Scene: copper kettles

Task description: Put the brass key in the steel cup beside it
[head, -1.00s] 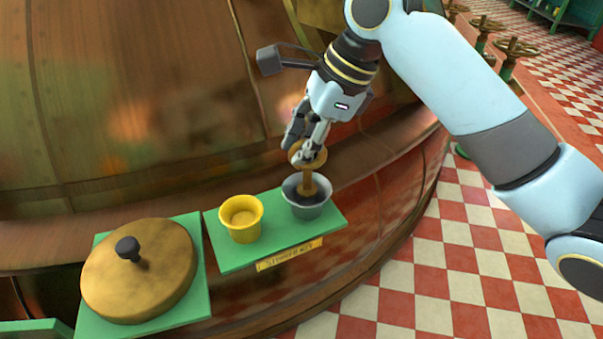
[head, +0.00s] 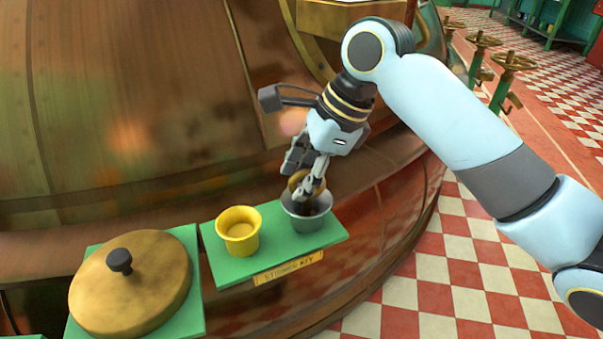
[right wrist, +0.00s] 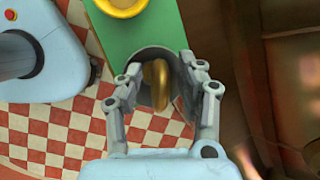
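The steel cup (head: 309,222) stands at the right end of a green plate labelled "STIRRER KEY". The brass key (head: 297,182) stands in it, its rounded head at the rim and its lower part hidden inside. In the right wrist view the key (right wrist: 156,84) shows between the fingers, over the grey cup. My right gripper (head: 304,186) is at the cup's mouth. Its fingers (right wrist: 163,78) are spread on either side of the key's head, with a visible gap on the right side. My left gripper is not in view.
A yellow cup (head: 239,231) stands left of the steel cup on the green plate (head: 222,270). Further left a round brass lid (head: 135,285) with a black knob lies on another green plate. The large copper kettle (head: 130,120) rises behind.

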